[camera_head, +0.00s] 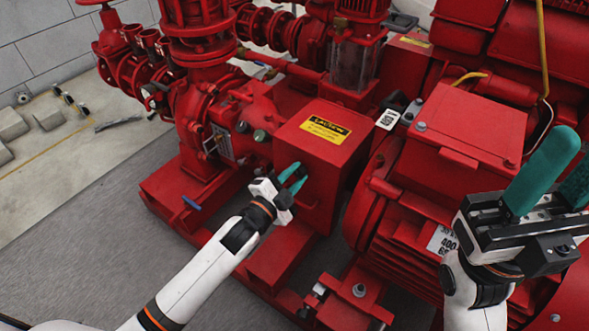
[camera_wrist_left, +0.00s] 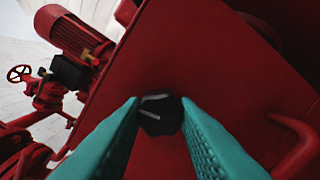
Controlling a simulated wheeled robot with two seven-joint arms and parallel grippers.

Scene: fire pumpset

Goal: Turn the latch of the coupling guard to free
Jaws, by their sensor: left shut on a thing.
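The coupling guard (camera_head: 305,150) is a red box with a yellow caution label on top, in the middle of the head view. In the left wrist view its latch (camera_wrist_left: 160,116) is a small black knob with pale marks on its face, on the flat red guard panel (camera_wrist_left: 210,75). My left gripper (camera_head: 297,176) is at the guard's front face, its teal fingers shut on the latch from both sides. In the head view the fingers hide the latch. My right gripper (camera_head: 570,160) is raised at the right, open, with nothing seen between its fingers.
A red pump (camera_head: 205,115) with pipes and valves stands left of the guard. A red motor (camera_head: 450,140) stands to its right, near my right arm. A red handle (camera_wrist_left: 297,142) sits on the guard panel. Bare grey floor (camera_head: 90,235) lies at the left.

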